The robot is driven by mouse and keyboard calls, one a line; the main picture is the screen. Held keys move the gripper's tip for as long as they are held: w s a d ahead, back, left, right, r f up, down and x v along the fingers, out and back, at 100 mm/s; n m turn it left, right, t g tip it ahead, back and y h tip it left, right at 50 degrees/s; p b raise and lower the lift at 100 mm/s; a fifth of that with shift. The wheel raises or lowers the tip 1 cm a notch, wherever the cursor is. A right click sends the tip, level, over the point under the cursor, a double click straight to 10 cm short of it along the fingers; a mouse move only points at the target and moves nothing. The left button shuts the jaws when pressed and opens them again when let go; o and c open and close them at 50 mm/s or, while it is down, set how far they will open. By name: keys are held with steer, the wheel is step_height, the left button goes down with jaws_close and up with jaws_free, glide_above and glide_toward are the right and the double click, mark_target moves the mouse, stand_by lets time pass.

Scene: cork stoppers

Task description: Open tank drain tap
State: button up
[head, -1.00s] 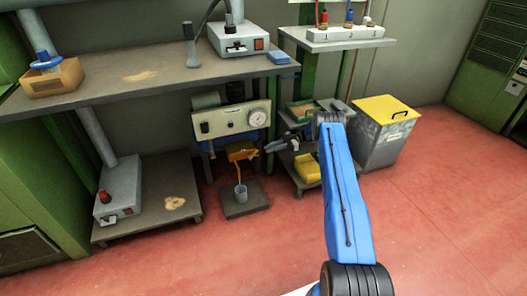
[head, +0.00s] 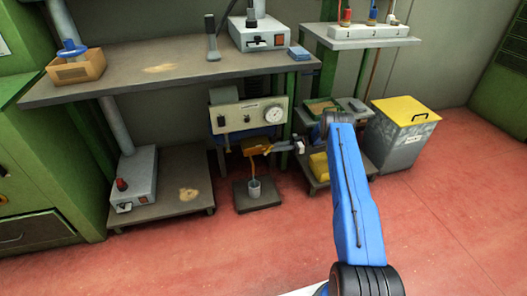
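An orange-yellow fitting (head: 256,150), which looks like the drain tap, sits below a grey-cream gauge panel (head: 236,120) under the bench. A dark tank body (head: 225,95) shows only partly behind the panel. A small grey cup (head: 254,187) stands below the fitting on a dark low plate (head: 272,196). My gripper (head: 275,149) is at the right side of the orange fitting, with its tips close to or touching it. I cannot tell contact at this size, nor whether the fingers are open. The tap's handle position is too small to make out.
The workbench (head: 200,82) overhangs the panel. A low trolley (head: 175,205) with a grey box (head: 135,178) stands left. A shelf with a yellow container (head: 319,166) and a yellow-lidded bin (head: 401,135) stand right. The red floor (head: 220,250) in front is clear.

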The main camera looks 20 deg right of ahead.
mark_target(268, 150)
steer(key=a, duration=0.7)
steer(key=shift+a, duration=0.2)
jaws_close()
